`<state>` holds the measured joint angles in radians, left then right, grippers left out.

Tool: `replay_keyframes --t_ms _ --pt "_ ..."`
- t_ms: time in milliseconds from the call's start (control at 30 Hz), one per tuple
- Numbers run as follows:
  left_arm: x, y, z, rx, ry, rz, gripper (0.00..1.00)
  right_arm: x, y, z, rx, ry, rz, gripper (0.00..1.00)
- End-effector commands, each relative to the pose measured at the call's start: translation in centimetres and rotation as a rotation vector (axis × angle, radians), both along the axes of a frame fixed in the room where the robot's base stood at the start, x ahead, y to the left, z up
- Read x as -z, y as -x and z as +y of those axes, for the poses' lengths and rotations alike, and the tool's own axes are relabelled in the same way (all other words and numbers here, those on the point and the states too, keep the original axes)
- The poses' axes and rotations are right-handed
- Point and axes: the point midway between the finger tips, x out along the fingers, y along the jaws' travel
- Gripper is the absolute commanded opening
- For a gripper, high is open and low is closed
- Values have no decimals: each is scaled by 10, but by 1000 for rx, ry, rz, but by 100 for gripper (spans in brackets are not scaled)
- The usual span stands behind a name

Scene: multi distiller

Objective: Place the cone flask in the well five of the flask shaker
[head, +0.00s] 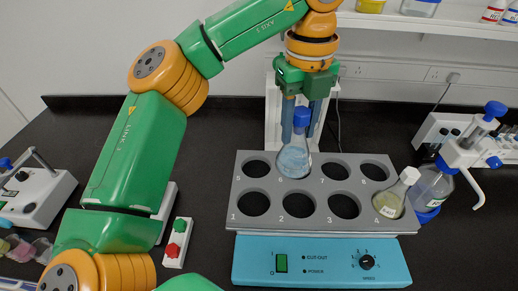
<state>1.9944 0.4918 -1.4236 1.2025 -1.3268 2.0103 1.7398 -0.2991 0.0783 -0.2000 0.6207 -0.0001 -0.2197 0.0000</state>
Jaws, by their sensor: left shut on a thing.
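The cone flask (294,161) holds pale blue liquid and has a blue cap. My left gripper (301,122) points down and is shut on the flask near its cap. The flask shaker (318,229) has a grey rack with two rows of round wells on a light blue base. The flask's bottom is over or in the second back-row well from the left; I cannot tell whether it touches. The back-left well (256,169), apparently well five, is empty. A second flask (395,195) with yellowish liquid and a white cap stands in well four. My right gripper is not in view.
A shelf (430,24) with containers runs along the back wall.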

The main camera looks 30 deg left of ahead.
Motion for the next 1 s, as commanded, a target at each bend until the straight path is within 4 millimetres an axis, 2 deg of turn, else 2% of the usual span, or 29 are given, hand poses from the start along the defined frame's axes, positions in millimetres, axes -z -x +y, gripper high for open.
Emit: replay_keyframes --t_ms 267,367,500,700,833,1000 --pt "26 -14 60 -3 3 5 0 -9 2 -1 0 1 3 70" --pt "51 -18 77 0 1 5 0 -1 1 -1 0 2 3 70" --pt "70 -22 95 1 -1 3 0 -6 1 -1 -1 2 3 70" --pt "88 -26 111 1 -2 4 0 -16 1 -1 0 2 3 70" --pt "110 -26 110 3 -2 2 0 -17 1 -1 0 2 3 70" --pt "118 -26 109 3 1 -1 0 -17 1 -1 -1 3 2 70"
